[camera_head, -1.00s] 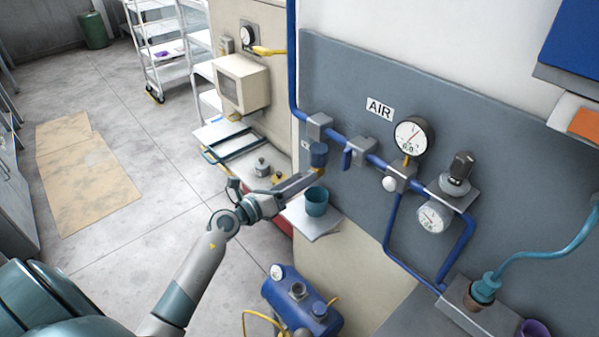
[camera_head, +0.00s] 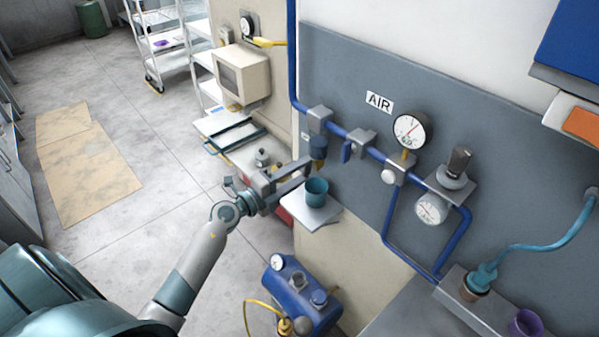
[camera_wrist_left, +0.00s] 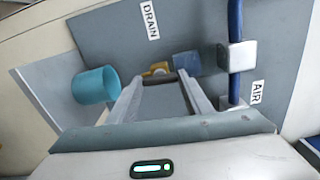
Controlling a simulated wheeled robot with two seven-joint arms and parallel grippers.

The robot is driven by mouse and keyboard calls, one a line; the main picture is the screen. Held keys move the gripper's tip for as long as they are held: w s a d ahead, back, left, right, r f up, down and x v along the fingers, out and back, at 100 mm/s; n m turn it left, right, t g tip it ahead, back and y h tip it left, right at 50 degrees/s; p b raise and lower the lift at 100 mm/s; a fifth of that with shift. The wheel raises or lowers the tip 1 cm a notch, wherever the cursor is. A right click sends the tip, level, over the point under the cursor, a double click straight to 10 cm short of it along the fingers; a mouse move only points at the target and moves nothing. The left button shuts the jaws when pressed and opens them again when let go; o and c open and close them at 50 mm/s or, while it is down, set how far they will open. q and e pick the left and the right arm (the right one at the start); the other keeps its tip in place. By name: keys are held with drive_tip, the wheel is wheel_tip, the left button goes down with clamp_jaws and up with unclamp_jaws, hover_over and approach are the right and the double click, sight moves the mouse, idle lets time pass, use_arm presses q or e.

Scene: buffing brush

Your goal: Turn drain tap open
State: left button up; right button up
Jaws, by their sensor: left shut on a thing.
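The drain tap (camera_wrist_left: 158,72) shows in the left wrist view as a small brass body with a dark handle, below the DRAIN label (camera_wrist_left: 149,20). My left gripper (camera_wrist_left: 157,84) is shut on the tap's handle, one finger at each side. The fingers hide most of the handle. My right gripper is not in view.
A teal cup (camera_head: 316,190) stands on a small shelf (camera_head: 318,217) just below the tap. The grey panel carries an AIR label (camera_head: 379,102), a pressure gauge (camera_head: 410,131) and blue piping. A blue compressor (camera_head: 298,295) stands below. Open floor lies to the left.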

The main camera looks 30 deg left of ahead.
use_arm(q)
drive_tip(key=shift+n, duration=0.5)
drive_tip(key=o, duration=1.1)
drive_tip(key=shift+c, duration=0.2)
drive_tip(key=b+v, duration=0.5)
drive_tip(key=v, duration=1.2)
drive_tip(key=shift+s+a+b, duration=0.15)
drive_tip(key=shift+s+b, duration=0.05)
drive_tip(key=shift+b, duration=0.2)
